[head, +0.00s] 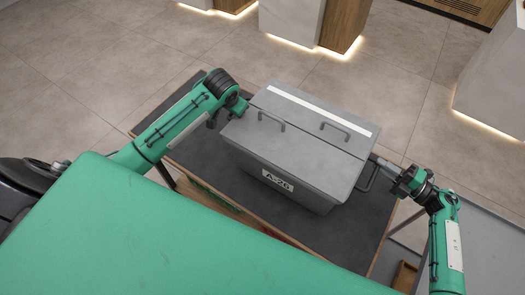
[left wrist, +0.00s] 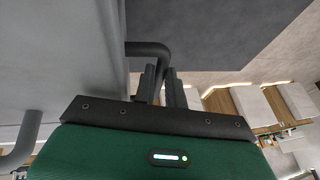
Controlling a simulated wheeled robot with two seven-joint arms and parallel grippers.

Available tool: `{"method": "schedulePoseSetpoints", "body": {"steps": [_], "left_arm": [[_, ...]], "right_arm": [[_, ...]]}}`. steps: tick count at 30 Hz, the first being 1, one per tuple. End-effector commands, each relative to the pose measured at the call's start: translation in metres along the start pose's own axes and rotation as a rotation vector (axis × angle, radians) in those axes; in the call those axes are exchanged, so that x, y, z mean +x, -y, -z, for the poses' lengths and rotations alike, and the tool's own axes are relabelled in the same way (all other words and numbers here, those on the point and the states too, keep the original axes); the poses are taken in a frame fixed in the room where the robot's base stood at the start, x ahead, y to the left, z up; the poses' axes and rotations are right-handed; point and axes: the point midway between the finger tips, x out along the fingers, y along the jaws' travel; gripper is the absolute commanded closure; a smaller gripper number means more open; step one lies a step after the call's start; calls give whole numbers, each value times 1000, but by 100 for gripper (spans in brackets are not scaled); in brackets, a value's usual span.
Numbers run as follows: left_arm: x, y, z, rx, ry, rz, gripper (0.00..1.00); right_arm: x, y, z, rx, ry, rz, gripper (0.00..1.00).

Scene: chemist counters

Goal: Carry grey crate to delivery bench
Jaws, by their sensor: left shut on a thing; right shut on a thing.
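The grey crate (head: 300,147) has a closed lid with two handles, a pale strip along its far side and a label reading A-26. It rests on a dark mat (head: 217,174) on a table. My right gripper (head: 380,163) is shut on the crate's right side handle (head: 367,180). My left gripper is at the crate's left side, its fingertips mostly hidden by the crate in the head view. In the left wrist view my left gripper (left wrist: 161,85) is shut on a dark bent side handle (left wrist: 150,50), with the crate's grey wall (left wrist: 65,60) beside it.
The table's wooden edge (head: 300,245) shows at the front. Pale counters with lit bases stand beyond, one at the top middle (head: 292,20) and one at the right (head: 495,80). Open tiled floor (head: 400,85) lies between them and the table.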

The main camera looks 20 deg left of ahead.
Motion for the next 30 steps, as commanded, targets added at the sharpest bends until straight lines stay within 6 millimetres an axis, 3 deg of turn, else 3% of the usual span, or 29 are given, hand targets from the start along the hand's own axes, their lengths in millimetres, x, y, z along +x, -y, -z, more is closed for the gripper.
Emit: {"method": "schedulePoseSetpoints", "body": {"steps": [14,15,18,30], "left_arm": [[15,-2,-5,-1,-5,3,100],[17,-3,-7,-1,0,2,86],[16,-3,-7,0,0,2,66],[8,-4,-6,1,-1,-1,66]], "right_arm": [[-1,16,-2,-2,1,-5,100],[-1,19,-1,1,1,0,85],[-1,18,-1,1,1,0,66],[-1,18,-1,0,0,0,66]]}}
